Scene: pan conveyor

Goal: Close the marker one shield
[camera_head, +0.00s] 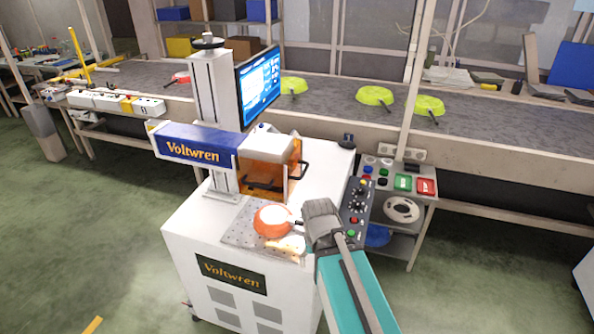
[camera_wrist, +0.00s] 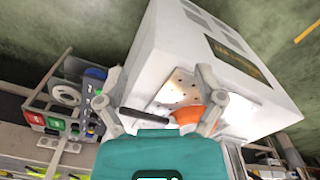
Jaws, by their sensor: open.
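Marker one is a white Voltwren laser marker with a blue-and-white head (camera_head: 208,148). Its orange see-through shield (camera_head: 262,176) sits around the front of the head, with a dark bar handle (camera_head: 294,178). The shield is up, clear of the perforated plate (camera_head: 238,238) below. An orange-red pan (camera_head: 272,221) lies uncovered on that plate. My gripper (camera_head: 316,222) is over the right side of the plate, below and right of the shield. In the wrist view my gripper (camera_wrist: 160,80) has its fingers spread wide, with the pan (camera_wrist: 188,115) and its dark handle showing between them. The shield is not clear in that view.
A control panel (camera_head: 357,205) with knobs and buttons is close right of my gripper. A small side table (camera_head: 425,190) stands beyond it. A monitor (camera_head: 258,82) is behind the head. The conveyor (camera_head: 340,98) behind carries several yellow-green pans.

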